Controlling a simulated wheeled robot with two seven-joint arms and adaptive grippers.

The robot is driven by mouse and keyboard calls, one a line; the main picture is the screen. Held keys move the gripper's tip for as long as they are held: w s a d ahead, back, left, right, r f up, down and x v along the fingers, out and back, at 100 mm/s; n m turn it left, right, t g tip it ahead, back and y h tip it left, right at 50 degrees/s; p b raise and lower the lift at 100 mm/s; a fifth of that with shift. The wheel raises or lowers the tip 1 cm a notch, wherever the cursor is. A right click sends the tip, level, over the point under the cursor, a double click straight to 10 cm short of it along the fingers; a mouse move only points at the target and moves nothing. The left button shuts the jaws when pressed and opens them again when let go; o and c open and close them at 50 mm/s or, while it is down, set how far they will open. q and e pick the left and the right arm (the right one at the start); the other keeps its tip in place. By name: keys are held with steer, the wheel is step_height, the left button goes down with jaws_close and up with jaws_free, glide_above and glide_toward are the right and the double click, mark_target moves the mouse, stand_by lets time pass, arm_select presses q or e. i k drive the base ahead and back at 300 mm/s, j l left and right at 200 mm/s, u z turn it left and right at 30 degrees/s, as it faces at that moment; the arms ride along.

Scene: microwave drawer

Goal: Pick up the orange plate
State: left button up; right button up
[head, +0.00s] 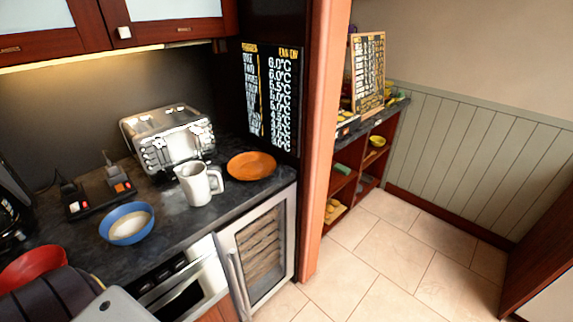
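The orange plate (251,166) lies flat on the dark countertop (225,205), near its right end, below a black price board. A white pitcher (198,184) stands just left of the plate, its handle towards the plate. Nothing lies on the plate and nothing covers it. Neither of my grippers can be made out in the head view. Dark and grey parts at the lower left corner are cut off by the frame.
A silver toaster (168,138) stands behind the pitcher. A blue bowl (126,223) and a red bowl (33,268) sit further left. Below the counter is a glass-fronted cooler (258,254). An orange-brown post (326,130) rises right of the plate. The tiled floor (400,260) is clear.

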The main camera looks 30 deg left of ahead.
mark_target(249, 166)
steer(key=i+l+z, duration=0.2)
steer(key=i, duration=0.15)
steer(key=i+l+z, duration=0.25)
steer(key=i, duration=0.9)
steer(key=i+u, duration=0.3)
steer(key=i+l+u, duration=0.25)
steer(key=i, duration=0.2)
steer(key=i+u, duration=0.2)
steer(key=u, duration=0.25)
steer(key=i+l+u, duration=0.1)
steer(key=u, duration=0.35)
steer(key=i+u, duration=0.15)
steer(key=u, duration=0.3)
steer(key=i+l+u, duration=0.1)
steer(key=u, duration=0.3)
steer(key=i+l+u, duration=0.15)
steer(key=u, duration=0.3)
steer(key=l+u, duration=0.25)
steer(key=u, duration=0.15)
steer(key=i+l+u, duration=0.2)
steer(key=u, duration=0.2)
steer(key=i+l+u, duration=0.15)
steer(key=u, duration=0.25)
steer(key=i+l+u, duration=0.1)
steer(key=l+u, duration=0.35)
